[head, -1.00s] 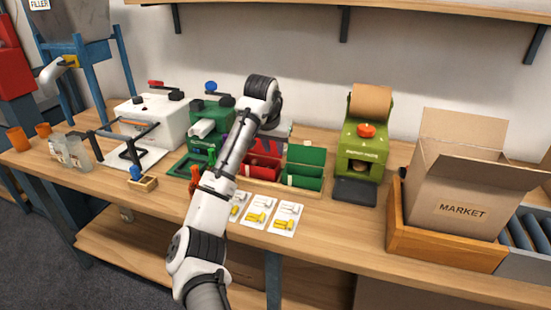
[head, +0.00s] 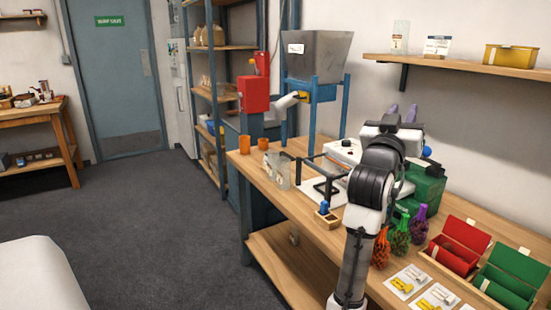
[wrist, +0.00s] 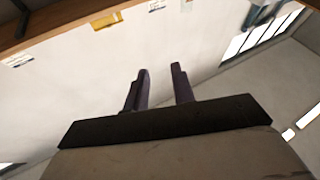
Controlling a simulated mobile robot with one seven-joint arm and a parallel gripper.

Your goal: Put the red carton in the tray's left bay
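The red carton (head: 458,246) stands open on the bench at the lower right of the head view, its lid tilted back. A green carton (head: 510,275) stands open to its right. A pale wooden edge (head: 447,275) runs in front of them, seemingly the tray's; its bays cannot be made out. My gripper (head: 401,111) is raised above the white machine, left of and well apart from the red carton. In the wrist view my gripper (wrist: 160,70) has its two purple fingers apart with nothing between them, facing the blank wall.
Several filled net bags (head: 400,237) stand left of the red carton. Picture cards (head: 408,281) lie in front. A white machine (head: 340,160) and a green machine (head: 425,187) stand behind. A wall shelf (head: 470,68) hangs above. Orange cups (head: 245,144) stand at the bench's far end.

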